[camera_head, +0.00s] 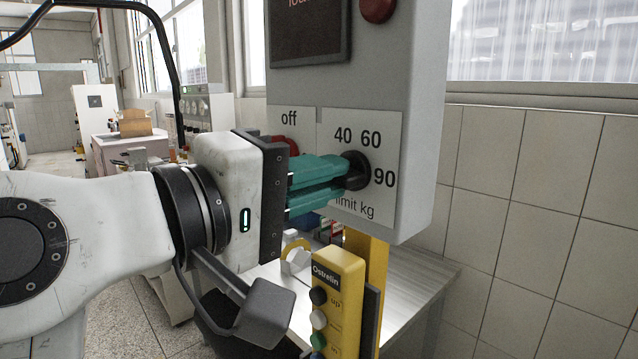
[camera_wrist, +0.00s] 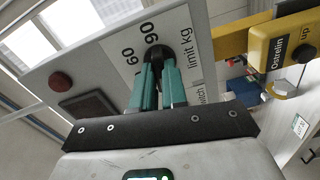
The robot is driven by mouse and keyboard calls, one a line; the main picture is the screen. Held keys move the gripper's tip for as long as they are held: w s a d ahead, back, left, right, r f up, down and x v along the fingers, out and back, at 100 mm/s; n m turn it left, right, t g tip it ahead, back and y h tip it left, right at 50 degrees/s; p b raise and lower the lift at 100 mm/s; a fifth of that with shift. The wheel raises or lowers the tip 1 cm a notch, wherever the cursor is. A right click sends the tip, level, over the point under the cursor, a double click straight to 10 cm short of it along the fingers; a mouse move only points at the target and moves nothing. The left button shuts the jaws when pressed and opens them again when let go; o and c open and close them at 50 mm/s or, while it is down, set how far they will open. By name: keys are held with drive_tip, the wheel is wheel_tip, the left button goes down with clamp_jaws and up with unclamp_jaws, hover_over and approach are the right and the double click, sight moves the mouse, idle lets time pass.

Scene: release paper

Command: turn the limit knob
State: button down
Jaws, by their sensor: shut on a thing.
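The black limit knob (camera_head: 355,170) is on the front of a grey control box (camera_head: 425,110). Its white label (camera_head: 372,205) reads 40, 60, 90 and "limit kg". My gripper (camera_head: 345,175) has teal fingers shut on the knob from the left side of the picture. In the wrist view the limit knob (camera_wrist: 157,53) sits between the tips of the fingers of my gripper (camera_wrist: 158,66), near the 90. The knob's pointer is hidden by the fingers, so its exact setting cannot be told.
A red knob (camera_head: 287,145) under "off" sits just behind my gripper. A dark display (camera_head: 308,30) and red button (camera_head: 378,8) are above. A yellow Ostrelin pendant (camera_head: 335,300) hangs below, near a table (camera_head: 425,285). A tiled wall (camera_head: 540,190) is at right.

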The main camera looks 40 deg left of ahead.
drive_tip(key=m, duration=0.1)
drive_tip(key=m+b, duration=0.1)
drive_tip(key=m, duration=0.1)
drive_tip(key=m+b, duration=0.1)
drive_tip(key=shift+f, duration=0.25)
drive_tip(key=shift+m+b, duration=1.15)
drive_tip(key=shift+m, duration=1.65)
drive_tip(key=c, duration=1.2)
unclamp_jaws()
drive_tip(key=shift+r, duration=0.2)
drive_tip(key=shift+o, duration=0.2)
drive_tip(key=shift+s, duration=0.15)
drive_tip(key=s+b, duration=0.1)
drive_tip(key=s, duration=0.9)
drive_tip(key=shift+s+a+b, duration=0.25)
drive_tip(key=shift+a+b, duration=0.1)
drive_tip(key=shift+a, duration=0.1)
drive_tip(key=shift+f, duration=0.1)
